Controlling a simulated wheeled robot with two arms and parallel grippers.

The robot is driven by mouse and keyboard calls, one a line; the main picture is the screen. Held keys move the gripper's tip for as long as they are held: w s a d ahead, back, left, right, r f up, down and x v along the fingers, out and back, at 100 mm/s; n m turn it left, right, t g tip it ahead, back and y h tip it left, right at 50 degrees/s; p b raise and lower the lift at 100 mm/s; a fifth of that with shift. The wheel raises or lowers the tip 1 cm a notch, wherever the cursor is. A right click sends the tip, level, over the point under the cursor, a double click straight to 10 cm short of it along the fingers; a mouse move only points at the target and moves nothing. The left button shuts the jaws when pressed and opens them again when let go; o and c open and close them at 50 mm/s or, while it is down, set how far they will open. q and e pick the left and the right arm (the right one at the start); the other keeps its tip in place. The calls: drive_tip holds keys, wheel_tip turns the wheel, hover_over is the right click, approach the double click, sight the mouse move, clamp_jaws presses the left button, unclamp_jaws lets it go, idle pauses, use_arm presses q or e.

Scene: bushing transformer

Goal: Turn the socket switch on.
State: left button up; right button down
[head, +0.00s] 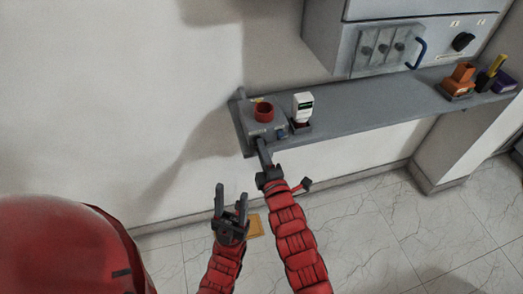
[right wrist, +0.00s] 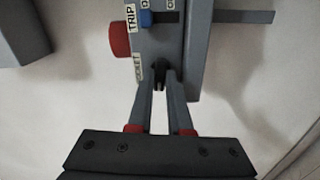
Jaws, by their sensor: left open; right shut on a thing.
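A small grey box (head: 257,129) with a red round part (head: 264,111) on top sits at the left end of the grey shelf. In the right wrist view its grey panel (right wrist: 172,58) carries TRIP and SOCKET labels, a blue part (right wrist: 146,19) and a red part (right wrist: 119,39) at the side. A small black switch (right wrist: 160,69) sits beside the SOCKET label. My right gripper (head: 262,142) is at the box's front, its fingers (right wrist: 160,82) shut on the black switch, hiding part of it. My left gripper (head: 227,200) is open and empty, below and left of the box.
A white device (head: 302,106) stands on the shelf (head: 375,107) just right of the box. A grey cabinet (head: 385,48) with a blue handle is above the shelf. Orange (head: 460,80) and purple (head: 502,83) holders stand farther right. The floor below is mostly clear.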

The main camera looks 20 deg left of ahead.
drive_tip(key=shift+f+m+b, duration=0.1)
drive_tip(key=shift+m+b, duration=2.45)
drive_tip(key=shift+m, duration=5.65)
drive_tip(key=c, duration=1.1)
unclamp_jaws()
drive_tip(key=shift+s, duration=0.1)
